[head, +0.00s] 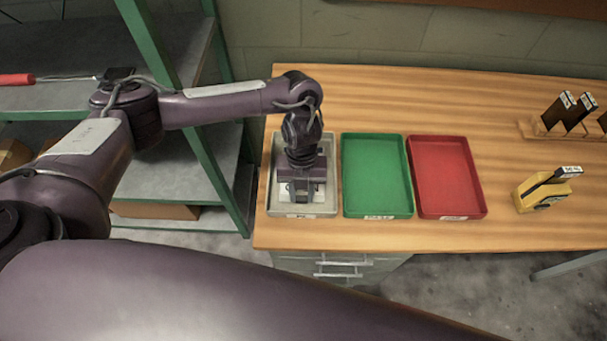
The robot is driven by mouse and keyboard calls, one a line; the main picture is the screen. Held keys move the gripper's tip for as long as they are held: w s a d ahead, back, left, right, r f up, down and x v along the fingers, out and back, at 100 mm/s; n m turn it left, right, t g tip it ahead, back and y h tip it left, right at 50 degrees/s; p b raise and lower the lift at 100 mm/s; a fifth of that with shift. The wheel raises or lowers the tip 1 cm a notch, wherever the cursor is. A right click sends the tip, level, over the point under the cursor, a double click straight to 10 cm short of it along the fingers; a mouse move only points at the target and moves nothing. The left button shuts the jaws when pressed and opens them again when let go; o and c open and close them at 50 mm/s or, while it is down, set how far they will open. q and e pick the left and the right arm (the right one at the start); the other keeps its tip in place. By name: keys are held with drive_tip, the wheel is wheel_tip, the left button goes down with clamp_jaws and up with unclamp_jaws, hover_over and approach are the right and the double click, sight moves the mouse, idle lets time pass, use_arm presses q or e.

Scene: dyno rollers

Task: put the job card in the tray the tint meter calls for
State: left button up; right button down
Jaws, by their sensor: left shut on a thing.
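My left gripper (302,194) points down inside the grey tray (325,208), at the left of the row of trays. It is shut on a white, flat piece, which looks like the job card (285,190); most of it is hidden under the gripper. I cannot tell whether the card touches the tray floor. The green tray (376,175) and the red tray (446,175) are empty. The yellow tint meter (543,191) stands at the right with a dark strip in it; its reading is too small to make out. My right gripper is not in view.
A wooden rack (546,130) with several dark labelled strips stands at the back right. The bench (400,95) is clear behind the trays and between the red tray and the meter. A green-framed shelf (150,45) stands at the left.

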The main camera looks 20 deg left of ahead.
use_arm(q)
drive_tip(key=shift+s+d+p+v, duration=0.1)
drive_tip(key=shift+s+p+v, duration=0.15)
drive_tip(key=shift+p+v, duration=0.85)
drive_tip(key=shift+s+d+p+v, duration=0.1)
drive_tip(key=shift+s+p+v, duration=0.15)
drive_tip(key=shift+p+v, duration=0.85)
drive_tip(key=shift+s+d+p+v, duration=0.1)
drive_tip(key=shift+s+p+v, duration=0.2)
drive_tip(key=shift+p+v, duration=0.75)
drive_tip(key=shift+a+r+b, duration=0.15)
drive_tip(key=shift+r+b, duration=0.15)
drive_tip(key=shift+r, duration=0.1)
drive_tip(key=shift+w, duration=0.1)
